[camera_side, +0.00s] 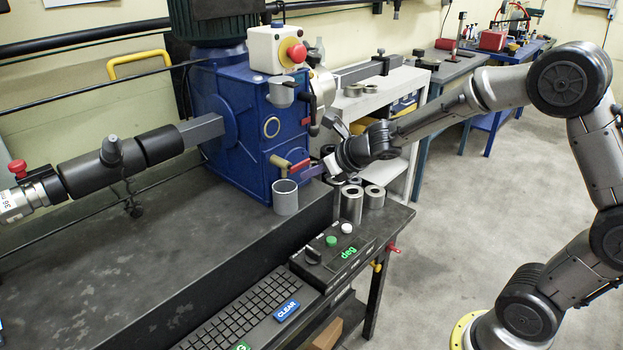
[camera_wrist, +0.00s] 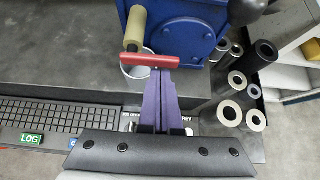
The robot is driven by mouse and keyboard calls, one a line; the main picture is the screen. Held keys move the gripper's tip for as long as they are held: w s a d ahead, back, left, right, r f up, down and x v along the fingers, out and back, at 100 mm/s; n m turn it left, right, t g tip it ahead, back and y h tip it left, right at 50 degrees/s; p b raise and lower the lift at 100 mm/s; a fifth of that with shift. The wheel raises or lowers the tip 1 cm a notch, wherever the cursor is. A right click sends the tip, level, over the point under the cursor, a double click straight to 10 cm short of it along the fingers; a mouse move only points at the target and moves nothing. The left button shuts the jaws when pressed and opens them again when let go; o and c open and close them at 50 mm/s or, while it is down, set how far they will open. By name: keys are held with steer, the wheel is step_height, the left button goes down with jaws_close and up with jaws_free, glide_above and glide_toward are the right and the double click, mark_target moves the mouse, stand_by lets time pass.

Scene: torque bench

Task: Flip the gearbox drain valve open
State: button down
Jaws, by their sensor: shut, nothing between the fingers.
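The blue gearbox (camera_side: 245,125) stands on the dark bench. Its drain valve has a brass-coloured body (camera_side: 278,162) and a red lever (camera_side: 298,169) low on the front face. In the wrist view the brass-coloured body (camera_wrist: 135,28) points toward the camera, and the red lever (camera_wrist: 150,60) lies crosswise at its end. A grey cup (camera_side: 286,198) stands below the valve; its rim (camera_wrist: 130,72) shows behind the lever. My gripper (camera_side: 311,172) is shut and empty, at the lever. Its purple fingertips (camera_wrist: 159,72) meet the lever's right half in the picture; contact is unclear.
Several metal ring cylinders (camera_side: 374,197) stand right of the gripper, close to my wrist. A control box (camera_side: 333,255) and a keyboard (camera_side: 243,317) lie in front. A box with a red button (camera_side: 283,50) sits on the gearbox. Open floor lies to the right.

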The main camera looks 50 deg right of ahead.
steer(key=shift+r, duration=0.4)
stand_by(0.3)
